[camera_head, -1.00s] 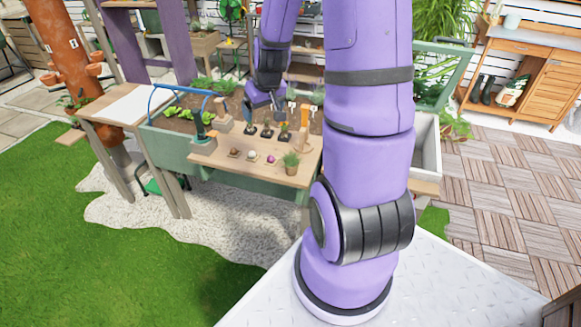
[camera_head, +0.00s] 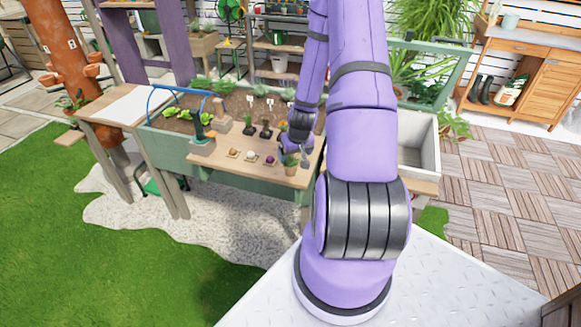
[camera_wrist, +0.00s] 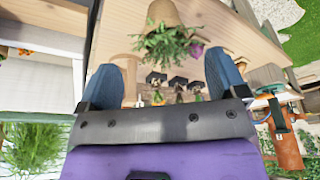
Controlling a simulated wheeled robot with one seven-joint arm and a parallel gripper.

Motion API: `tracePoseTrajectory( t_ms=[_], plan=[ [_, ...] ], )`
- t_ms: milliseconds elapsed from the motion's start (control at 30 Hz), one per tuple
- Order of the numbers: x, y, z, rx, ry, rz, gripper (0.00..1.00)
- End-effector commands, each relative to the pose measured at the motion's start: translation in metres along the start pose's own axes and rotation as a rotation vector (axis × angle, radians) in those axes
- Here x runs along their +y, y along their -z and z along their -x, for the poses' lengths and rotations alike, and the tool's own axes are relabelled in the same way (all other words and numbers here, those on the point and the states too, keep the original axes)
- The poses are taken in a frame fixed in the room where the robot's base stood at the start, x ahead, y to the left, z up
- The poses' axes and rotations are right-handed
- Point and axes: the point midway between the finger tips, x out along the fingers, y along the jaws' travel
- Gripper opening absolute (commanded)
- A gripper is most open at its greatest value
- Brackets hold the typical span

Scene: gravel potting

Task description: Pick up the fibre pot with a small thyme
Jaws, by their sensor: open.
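The fibre pot with a small thyme (camera_head: 290,163) stands upright near the front right of the wooden bench top (camera_head: 235,167) in the head view. In the wrist view its tan pot (camera_wrist: 163,12) is at the top edge, cut off by the frame, with the green thyme hanging below it in the picture. My gripper (camera_head: 303,155) is close to the pot on its right in the head view, partly hidden by my own wrist. In the wrist view my gripper (camera_wrist: 172,75) has its two blue fingers wide apart and empty, the thyme showing just beyond their gap.
A row of small dishes with bulbs, including a purple one (camera_head: 269,160), lies left of the pot. Several small dark seedling pots (camera_head: 265,131) stand behind. A planter bed (camera_head: 180,118) with a blue hoop is at the back left.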

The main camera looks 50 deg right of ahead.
Motion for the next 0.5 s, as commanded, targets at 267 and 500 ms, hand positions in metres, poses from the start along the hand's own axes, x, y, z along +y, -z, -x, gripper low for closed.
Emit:
tracePoseTrajectory(
  t_ms=[267,500],
  plan=[
    [0.0,0.001,-0.027,0.0,0.0,-0.001,0.91],
    [-0.002,0.002,-0.041,0.0,0.001,-0.001,0.91]
  ],
)
